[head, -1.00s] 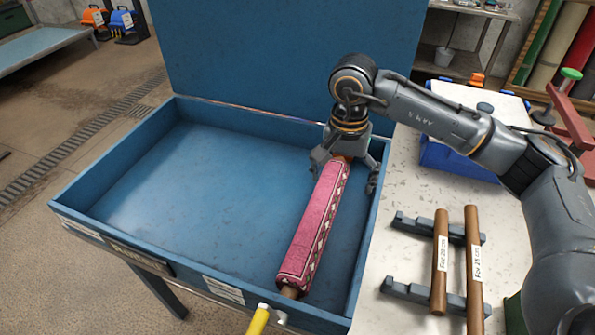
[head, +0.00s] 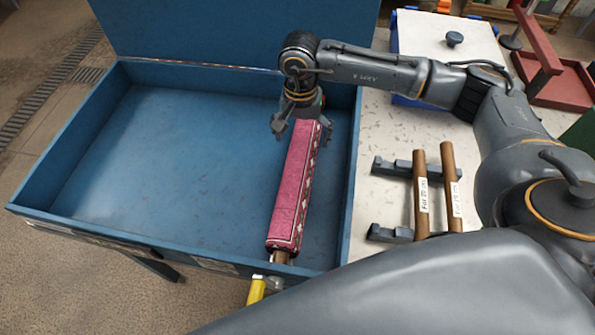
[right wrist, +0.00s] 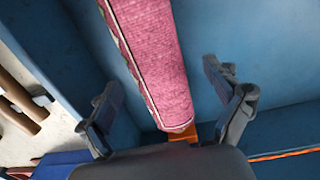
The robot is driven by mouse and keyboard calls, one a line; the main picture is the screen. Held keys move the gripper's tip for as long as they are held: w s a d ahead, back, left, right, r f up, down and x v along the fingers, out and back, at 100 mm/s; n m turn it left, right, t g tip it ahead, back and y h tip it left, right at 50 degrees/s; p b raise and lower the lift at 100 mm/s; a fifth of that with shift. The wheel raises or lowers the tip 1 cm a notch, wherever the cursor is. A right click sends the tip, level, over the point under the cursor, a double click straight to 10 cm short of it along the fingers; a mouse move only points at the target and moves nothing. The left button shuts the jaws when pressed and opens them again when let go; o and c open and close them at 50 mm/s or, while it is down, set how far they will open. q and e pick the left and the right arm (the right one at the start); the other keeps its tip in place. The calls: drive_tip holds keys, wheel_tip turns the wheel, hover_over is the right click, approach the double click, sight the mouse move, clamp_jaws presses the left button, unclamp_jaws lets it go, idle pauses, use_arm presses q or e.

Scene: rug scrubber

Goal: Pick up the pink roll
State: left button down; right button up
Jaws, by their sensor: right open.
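The pink roll (head: 294,186) is a rolled patterned rug on a brown core, lying lengthwise in the right part of the blue tray (head: 192,249). My right gripper (head: 299,128) is open at the roll's far end. In the right wrist view, the roll (right wrist: 152,55) runs between the two spread fingers of the right gripper (right wrist: 168,108), with a gap on each side. The far core end is partly hidden by the gripper. My left gripper is not in view.
Two brown rods (head: 421,192) with labels rest on grey holders (head: 390,234) on the counter at right. A blue box with a white lid (head: 447,40) stands behind them. A yellow handle (head: 257,290) is at the tray's front edge. The tray's left part is empty.

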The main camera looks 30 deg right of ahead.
drive_tip(key=f+p, duration=0.1)
drive_tip(key=s+f, duration=0.1)
drive_tip(key=f, duration=0.1)
drive_tip(key=shift+f+p, duration=0.3)
drive_tip(key=shift+p, duration=0.1)
drive_tip(key=shift+f, duration=0.35)
drive_tip(key=shift+w+f, duration=0.1)
drive_tip(key=shift+f, duration=0.1)
drive_tip(key=c, duration=1.8)
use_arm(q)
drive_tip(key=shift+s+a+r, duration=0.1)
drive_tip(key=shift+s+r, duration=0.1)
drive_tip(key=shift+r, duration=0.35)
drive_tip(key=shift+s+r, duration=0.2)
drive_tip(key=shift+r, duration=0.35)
use_arm(e)
drive_tip(key=shift+r, duration=0.1)
clamp_jaws()
